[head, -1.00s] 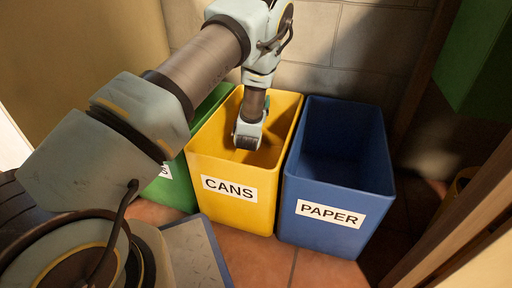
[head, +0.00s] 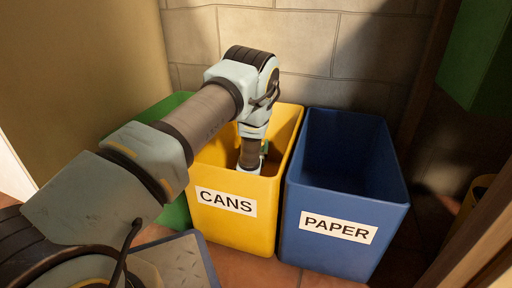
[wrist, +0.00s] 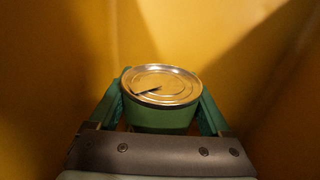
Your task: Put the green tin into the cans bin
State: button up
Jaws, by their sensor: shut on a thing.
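The green tin (wrist: 160,117) shows in the wrist view with its silver lid facing the camera. My gripper (wrist: 163,98) is shut on it, one finger on each side. The yellow bin (head: 237,225) with the CANS label stands in the middle of the head view. My wrist reaches down inside this bin, and the bin's front wall hides the gripper's lower end. Yellow walls surround the tin in the wrist view. The bin's floor and any contents are not clear.
A blue bin (head: 328,251) labelled PAPER stands close on the right. A green bin (head: 174,213) stands on the left, partly behind my arm. A stone wall (head: 330,45) is close behind the bins.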

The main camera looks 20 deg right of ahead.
jog(key=shift+f, duration=0.35)
jog(key=shift+f, duration=0.15)
jog(key=o, duration=1.2)
jog(key=shift+r, duration=0.35)
jog(key=shift+p+v, duration=2.25)
jog(key=shift+v, duration=1.5)
jog(key=shift+r, duration=0.3)
